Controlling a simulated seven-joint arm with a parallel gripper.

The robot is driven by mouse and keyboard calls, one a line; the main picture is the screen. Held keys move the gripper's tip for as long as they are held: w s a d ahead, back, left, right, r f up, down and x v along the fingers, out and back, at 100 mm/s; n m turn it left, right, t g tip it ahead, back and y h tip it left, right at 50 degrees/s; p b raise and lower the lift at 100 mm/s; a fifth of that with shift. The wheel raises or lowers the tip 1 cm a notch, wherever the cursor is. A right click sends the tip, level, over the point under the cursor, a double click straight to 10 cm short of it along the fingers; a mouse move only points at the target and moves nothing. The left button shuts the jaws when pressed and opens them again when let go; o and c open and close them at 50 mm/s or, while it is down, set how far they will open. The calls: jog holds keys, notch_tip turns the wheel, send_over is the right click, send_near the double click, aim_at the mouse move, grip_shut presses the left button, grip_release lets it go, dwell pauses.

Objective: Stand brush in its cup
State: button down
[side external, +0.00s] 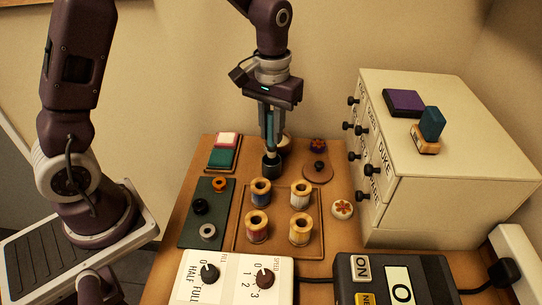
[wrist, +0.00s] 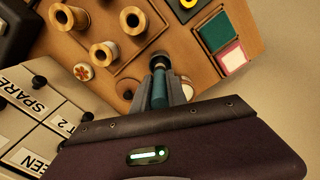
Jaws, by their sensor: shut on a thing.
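The brush (wrist: 159,88) has a teal handle and is upright between the fingers of my gripper (side external: 271,140). The gripper is shut on it and points straight down. The dark cup (side external: 271,167) stands on the table directly below the fingertips. In the side external view the lower end of the brush is at the cup's mouth. I cannot tell how deep it sits inside. In the wrist view the fingers hide part of the brush, and the cup (wrist: 158,60) shows just beyond its end.
A wooden tray (side external: 278,213) with several thread spools stands in front of the cup. A green mat (side external: 190,240) lies at left. A white drawer cabinet (side external: 425,205) stands at right. A round pale thing (side external: 286,144) is close behind the cup.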

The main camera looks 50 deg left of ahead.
aim_at(272, 149)
notch_tip(272, 149, down, 5)
jog(key=shift+f, duration=0.15)
jog(key=c, duration=1.3)
grip_release()
jog(key=shift+f, duration=0.1)
